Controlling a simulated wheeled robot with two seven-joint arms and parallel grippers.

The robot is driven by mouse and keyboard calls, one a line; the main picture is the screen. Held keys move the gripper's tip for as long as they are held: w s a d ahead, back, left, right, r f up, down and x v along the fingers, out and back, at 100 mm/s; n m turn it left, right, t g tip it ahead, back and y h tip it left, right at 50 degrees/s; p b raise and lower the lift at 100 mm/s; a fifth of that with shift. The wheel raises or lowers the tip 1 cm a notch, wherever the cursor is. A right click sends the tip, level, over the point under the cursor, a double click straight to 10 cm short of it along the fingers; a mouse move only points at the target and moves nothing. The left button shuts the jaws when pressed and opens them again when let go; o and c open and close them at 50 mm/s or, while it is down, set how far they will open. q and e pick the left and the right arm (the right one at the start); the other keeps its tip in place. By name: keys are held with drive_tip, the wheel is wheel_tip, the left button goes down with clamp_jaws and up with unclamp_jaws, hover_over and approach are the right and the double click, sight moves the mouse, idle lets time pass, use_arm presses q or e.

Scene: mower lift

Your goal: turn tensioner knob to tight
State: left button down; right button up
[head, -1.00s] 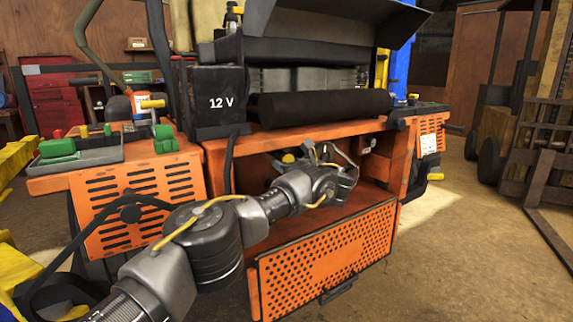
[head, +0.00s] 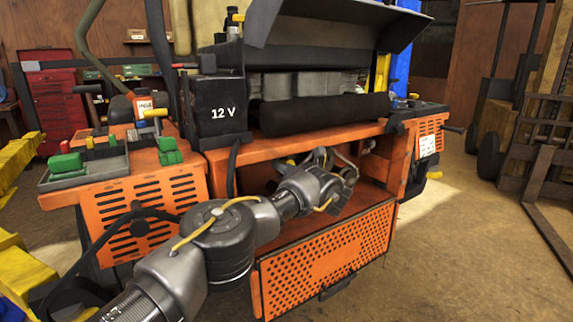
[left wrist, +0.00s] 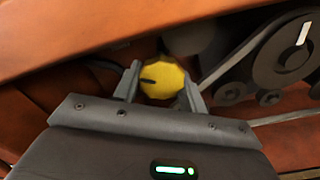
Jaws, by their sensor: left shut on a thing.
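The tensioner knob (left wrist: 165,77) is yellow and faceted, with a dark pointer mark on its left side in the left wrist view. My left gripper (left wrist: 162,88) has one finger on each side of the knob and is shut on it. In the head view my left gripper (head: 338,168) reaches into the open bay of the orange mower (head: 290,149), above the perforated front panel. My own wrist hides much of the knob's surroundings there. My right gripper is out of view.
A pulley and belt (left wrist: 285,50) sit right of the knob in the left wrist view. An orange edge (left wrist: 90,32) runs above it. Open floor (head: 480,250) lies right.

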use_arm(q)
drive_tip(key=shift+m+p, duration=0.3)
drive_tip(key=shift+m, duration=0.5)
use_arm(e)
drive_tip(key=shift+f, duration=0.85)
use_arm(q)
drive_tip(key=c, duration=0.8)
unclamp_jaws()
drive_tip(key=v, duration=1)
drive_tip(key=shift+s+d+p, duration=0.15)
drive_tip(key=shift+s+p, duration=0.15)
drive_tip(key=shift+s, duration=0.1)
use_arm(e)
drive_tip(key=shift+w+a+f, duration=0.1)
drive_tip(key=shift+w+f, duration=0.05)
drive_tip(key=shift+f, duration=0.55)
